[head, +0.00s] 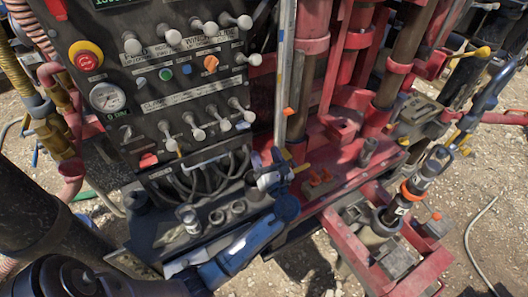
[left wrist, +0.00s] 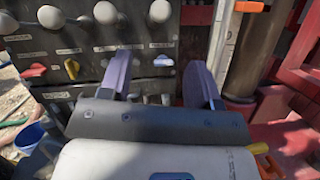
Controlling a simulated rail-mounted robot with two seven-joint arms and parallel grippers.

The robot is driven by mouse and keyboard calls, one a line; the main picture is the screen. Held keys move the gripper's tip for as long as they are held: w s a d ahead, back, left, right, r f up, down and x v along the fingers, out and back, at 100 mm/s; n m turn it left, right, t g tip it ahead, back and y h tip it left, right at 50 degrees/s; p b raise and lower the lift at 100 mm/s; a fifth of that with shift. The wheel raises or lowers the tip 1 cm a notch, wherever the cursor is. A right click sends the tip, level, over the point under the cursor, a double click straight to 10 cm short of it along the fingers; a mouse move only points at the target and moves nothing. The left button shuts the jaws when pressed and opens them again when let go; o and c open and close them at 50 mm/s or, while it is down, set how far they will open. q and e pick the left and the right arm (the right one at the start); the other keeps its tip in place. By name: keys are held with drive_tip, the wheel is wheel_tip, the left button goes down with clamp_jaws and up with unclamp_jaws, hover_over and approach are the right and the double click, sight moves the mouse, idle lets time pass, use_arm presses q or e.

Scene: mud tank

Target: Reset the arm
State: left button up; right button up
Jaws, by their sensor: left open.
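My left arm comes in from the bottom left of the head view. My left gripper (head: 270,178) hangs in front of the lower right part of the dark control panel (head: 205,75), beside the red machine frame. In the left wrist view the two purple-grey fingers of the gripper (left wrist: 160,80) stand apart with nothing between them. They point toward the panel face, and contact cannot be judged. I cannot make out a right gripper in either view.
The panel has several white-knobbed levers (head: 191,126), a red button (head: 86,57) and a gauge (head: 108,97). Red steelwork (head: 330,150) and a vertical metal rail (head: 284,75) stand close to the gripper's right. A tool-like cylinder with an orange ring (head: 411,190) stands farther right. Gravel ground (head: 490,225) is open there.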

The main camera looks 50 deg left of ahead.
idle(0.6)
use_arm(q)
drive_tip(key=s+d+f+n+h, duration=0.5)
drive_tip(key=s+d+n+h, duration=0.25)
drive_tip(key=n+h, duration=0.3)
drive_tip(key=s+d+f+n+h, duration=0.55)
drive_tip(key=d+n+h, duration=0.4)
drive_tip(key=n, duration=0.25)
drive_tip(key=s+f+g, duration=0.2)
drive_tip(key=s+f, duration=0.2)
drive_tip(key=s, duration=0.4)
drive_tip(key=s+f+g, duration=0.2)
drive_tip(key=s+f, duration=0.2)
drive_tip(key=s, duration=0.4)
wheel_tip(320, 180, up, 17)
drive_tip(key=p, duration=1.7)
drive_tip(key=shift+w+r+t+h+p, duration=0.2)
drive_tip(key=shift+w+t+h+p, duration=0.1)
drive_tip(key=shift+h+p, duration=0.1)
